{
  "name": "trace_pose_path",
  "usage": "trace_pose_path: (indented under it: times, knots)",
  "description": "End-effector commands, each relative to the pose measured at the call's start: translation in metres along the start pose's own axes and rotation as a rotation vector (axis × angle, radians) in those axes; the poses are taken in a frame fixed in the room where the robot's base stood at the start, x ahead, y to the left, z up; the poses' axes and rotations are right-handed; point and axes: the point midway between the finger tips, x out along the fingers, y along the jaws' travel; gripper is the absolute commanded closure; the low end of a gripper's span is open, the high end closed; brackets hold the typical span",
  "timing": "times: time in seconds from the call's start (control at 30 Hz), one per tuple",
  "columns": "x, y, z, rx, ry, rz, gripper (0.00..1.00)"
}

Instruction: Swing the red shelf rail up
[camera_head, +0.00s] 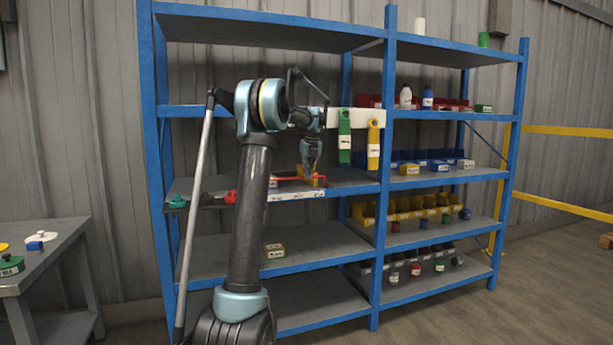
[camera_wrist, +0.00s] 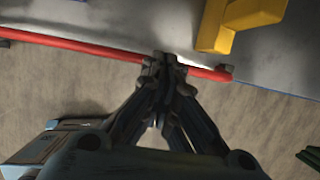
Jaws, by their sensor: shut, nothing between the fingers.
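The red shelf rail (camera_head: 292,179) runs along the front edge of a middle shelf, left of the blue upright. In the wrist view the red rail (camera_wrist: 82,45) crosses the picture, with its right end just right of my fingertips. My gripper (camera_head: 310,176) points down at the rail from above. In the wrist view my gripper (camera_wrist: 165,62) is shut, and its fingertips overlap the rail near that end. Nothing is held. Whether the fingertips touch the rail I cannot tell. My arm hides part of the rail in the head view.
A yellow block (camera_wrist: 235,22) lies on the shelf behind the rail. Green (camera_head: 344,135) and yellow (camera_head: 374,145) tags hang from a white bar to the right. The blue upright (camera_head: 380,190) stands right of the rail. Floor shows free in front of the shelf.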

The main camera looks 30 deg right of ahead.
Motion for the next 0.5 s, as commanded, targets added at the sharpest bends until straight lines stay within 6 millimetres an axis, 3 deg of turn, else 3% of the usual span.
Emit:
trace_pose_path:
  times: [0.5]
  knots:
    - [-0.0072,-0.0007,-0.0005,0.001,0.000,-0.001,1.00]
